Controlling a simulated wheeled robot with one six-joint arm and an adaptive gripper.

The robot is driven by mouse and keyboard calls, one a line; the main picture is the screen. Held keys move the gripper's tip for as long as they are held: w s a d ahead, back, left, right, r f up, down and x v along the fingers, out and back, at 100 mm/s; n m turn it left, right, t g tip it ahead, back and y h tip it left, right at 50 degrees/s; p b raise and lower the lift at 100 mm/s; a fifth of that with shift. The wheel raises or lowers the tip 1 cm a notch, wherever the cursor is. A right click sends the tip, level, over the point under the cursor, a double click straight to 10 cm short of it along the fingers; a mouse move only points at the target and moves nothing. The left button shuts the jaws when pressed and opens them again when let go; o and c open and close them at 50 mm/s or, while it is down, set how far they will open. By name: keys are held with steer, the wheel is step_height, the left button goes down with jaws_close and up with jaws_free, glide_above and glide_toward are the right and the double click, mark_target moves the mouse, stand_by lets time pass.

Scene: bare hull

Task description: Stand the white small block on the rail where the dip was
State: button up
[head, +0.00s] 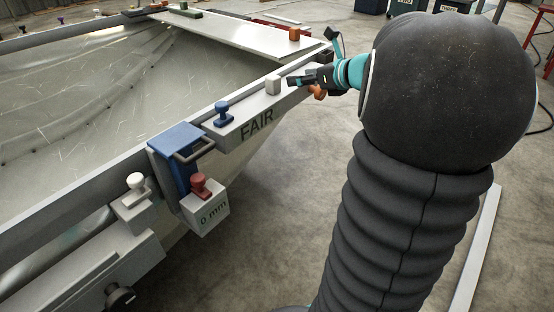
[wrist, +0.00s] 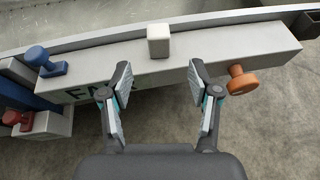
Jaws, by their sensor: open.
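A small white block (head: 272,84) stands upright on top of the pale rail marked FAIR (head: 245,122), near its right part. In the wrist view the white block (wrist: 159,41) is centred just beyond my open fingertips. My gripper (head: 303,81) is to the right of the block in the head view. In the wrist view my gripper (wrist: 160,70) has its two fingers spread wide with nothing between them. The rail (wrist: 225,45) runs across behind the fingers. No dip shows in the rail's visible top.
A blue knob (head: 223,112) stands on the rail's left part. Further left are a blue bracket (head: 175,148), a red knob (head: 200,185) on a block marked 0 mm, and a white knob (head: 136,182). An orange knob (wrist: 241,80) sticks out from the rail's front, close to my right finger.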

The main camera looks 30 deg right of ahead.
steer(key=a+r+m+t+h, duration=0.2)
steer(key=a+r+m+h, duration=0.15)
steer(key=r+m, duration=0.4)
steer(key=s+a+m+h, duration=0.2)
steer(key=s+m+h, duration=0.3)
steer(key=m, duration=0.9)
steer(key=s+a+f+m+g+y, duration=0.2)
steer(key=s+a+f+m+g, duration=0.2)
steer(key=s+a+f+m, duration=0.4)
steer(key=s+a+f+m+g+y, duration=0.2)
steer(key=s+a+f+m+g, duration=0.3)
steer(key=s, duration=0.9)
steer(key=a+f+m, duration=0.3)
steer(key=a+m, duration=0.1)
steer(key=m, duration=0.1)
steer(key=shift+s+a+f, duration=0.25)
steer(key=shift+s+f, duration=0.05)
steer(key=shift+f, duration=0.1)
steer(key=shift+r, duration=0.1)
step_height(320, 180, up, 6)
steer(key=p, duration=0.6)
steer(key=shift+r, duration=0.1)
